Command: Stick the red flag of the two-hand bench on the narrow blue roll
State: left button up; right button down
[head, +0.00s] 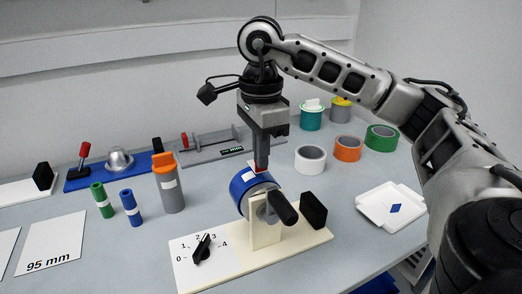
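A blue roll (243,193) with a white label sits on its side at the cream stand of a bench (265,233) with a dial numbered 0 to 4. A slim blue roll (131,208) stands upright at the left, with a white band. My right gripper (261,168) points down, its tips just above or touching the top of the bench's blue roll. A small red and white bit shows at the tips. I cannot tell whether it is the red flag or whether the fingers hold it. My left gripper is out of view.
A slim green roll (101,200) and a grey-orange canister (168,186) stand left of the bench. White (310,160), orange (347,149) and green (381,139) rolls lie behind it. A white tray (377,218) with a blue diamond is at right. A black block (313,210) stands on the bench.

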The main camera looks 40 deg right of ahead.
jog(key=shift+f, duration=0.2)
jog(key=shift+f+b, duration=1)
jog(key=shift+f, duration=0.05)
jog(key=c, duration=1.6)
grip_release()
